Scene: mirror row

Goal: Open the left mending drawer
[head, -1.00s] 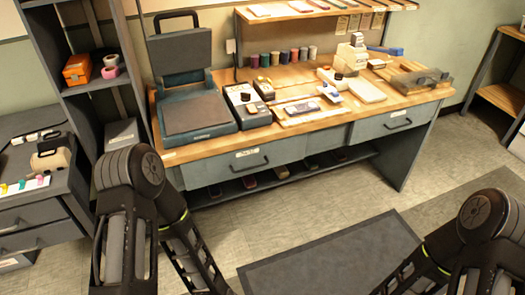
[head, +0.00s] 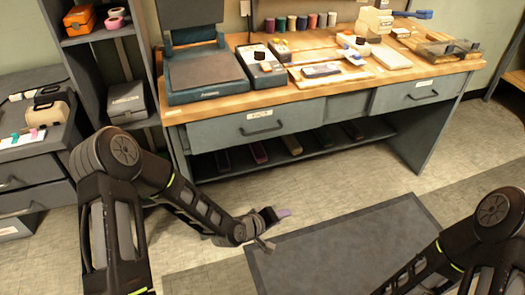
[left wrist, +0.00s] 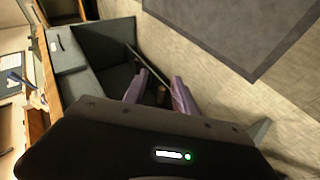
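The left drawer (head: 240,128) is a grey front under the wooden bench top, with a dark bar handle (head: 262,131) and a white label. It looks shut. My left gripper (head: 274,228) is below and in front of it, above the floor by the mat, well apart from the handle. In the left wrist view its two purplish fingers (left wrist: 158,84) are spread with nothing between them. That view shows the bench turned sideways, with a grey drawer front and handle (left wrist: 60,43); I cannot tell which drawer. My right gripper is out of view.
The right drawer (head: 415,93) has its own handle and looks shut. A low shelf (head: 300,150) with several shoe-like items runs below the drawers. A teal press (head: 200,75) and thread spools stand on the bench. A dark mat (head: 350,250) lies on the clear floor.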

